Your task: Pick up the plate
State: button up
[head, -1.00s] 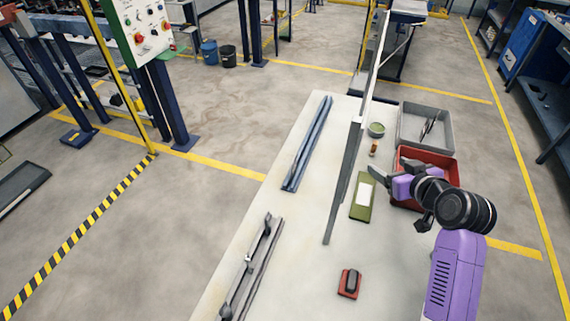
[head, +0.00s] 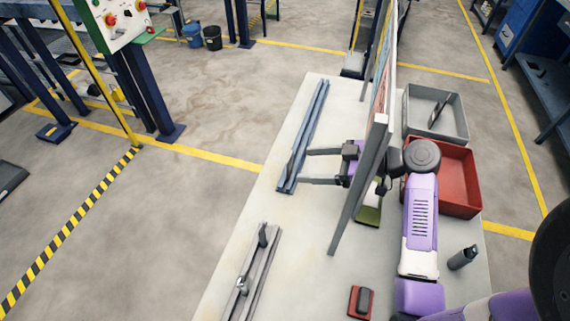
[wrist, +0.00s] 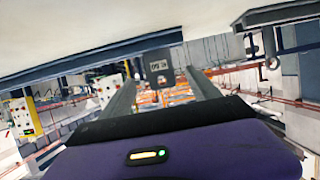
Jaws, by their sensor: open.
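A small grey plate (wrist: 157,66) with dark marks stands between my two fingers in the wrist view, at the blue rail (wrist: 100,60). In the head view the blue rail (head: 312,125) lies along the table's left side, with a thin dark upright piece (head: 290,166) on it that may be the plate edge-on. My gripper (head: 306,167) is open, its two fingers pointing left at the rail; it also shows in the wrist view (wrist: 160,78). I cannot tell whether the fingers touch the plate.
A tall upright panel (head: 352,205) stands close beside my arm. A grey rail (head: 252,275) lies front left.

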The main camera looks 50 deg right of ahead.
aim_at(291, 165)
jog(key=b+x, duration=0.1)
jog(key=x, duration=0.6)
jog(key=shift+s+d+f+b, duration=0.1)
jog(key=shift+f+b, duration=0.05)
jog(key=shift+b, duration=0.15)
jog(key=shift+c, duration=0.2)
grip_shut()
